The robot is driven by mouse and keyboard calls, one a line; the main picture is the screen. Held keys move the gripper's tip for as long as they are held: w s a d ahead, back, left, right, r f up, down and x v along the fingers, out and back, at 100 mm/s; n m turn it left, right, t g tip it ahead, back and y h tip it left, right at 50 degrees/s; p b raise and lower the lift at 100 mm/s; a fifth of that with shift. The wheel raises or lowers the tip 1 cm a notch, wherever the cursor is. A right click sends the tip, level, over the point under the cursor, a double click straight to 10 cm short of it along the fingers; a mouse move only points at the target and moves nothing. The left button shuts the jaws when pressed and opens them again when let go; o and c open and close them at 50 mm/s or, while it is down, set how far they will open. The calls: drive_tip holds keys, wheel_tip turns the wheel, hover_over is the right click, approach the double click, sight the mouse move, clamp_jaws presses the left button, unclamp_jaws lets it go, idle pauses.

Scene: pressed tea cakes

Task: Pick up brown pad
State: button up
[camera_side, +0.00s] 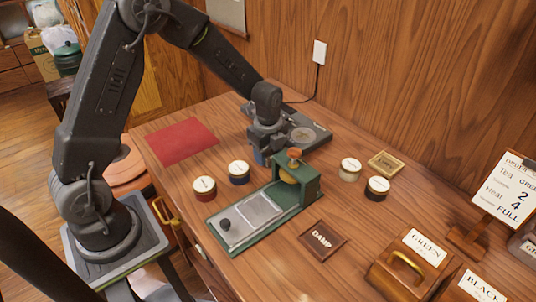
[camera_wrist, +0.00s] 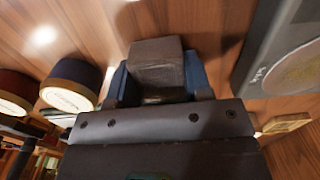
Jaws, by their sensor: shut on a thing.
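My gripper (camera_side: 262,156) is over the table between the blue-banded tin and the dark scale. In the wrist view its blue fingers (camera_wrist: 158,82) are shut on a dark brown block, which looks like the brown pad (camera_wrist: 157,64). The pad lies between the two fingers, and its far end sticks out past them. In the side view the pad is hidden by the gripper. I cannot tell whether it touches the table.
A dark scale (camera_side: 319,132) is close beside my gripper. Red (camera_side: 203,188) and blue (camera_side: 239,172) tins stand in front, near a green press (camera_side: 303,186). A DAMP plate (camera_side: 322,239) lies nearer the front. A red cloth (camera_side: 180,140) lies at left.

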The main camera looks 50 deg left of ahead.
drive_tip(key=r, duration=0.4)
drive_tip(key=shift+s+a+r, duration=0.15)
drive_tip(key=shift+a+r, duration=0.15)
drive_tip(key=shift+a, duration=0.05)
drive_tip(key=s+a+r, duration=0.5)
drive_tip(key=a+r, duration=0.1)
drive_tip(key=a, duration=0.3)
drive_tip(key=shift+s+a+r, duration=0.15)
drive_tip(key=shift+s, duration=0.2)
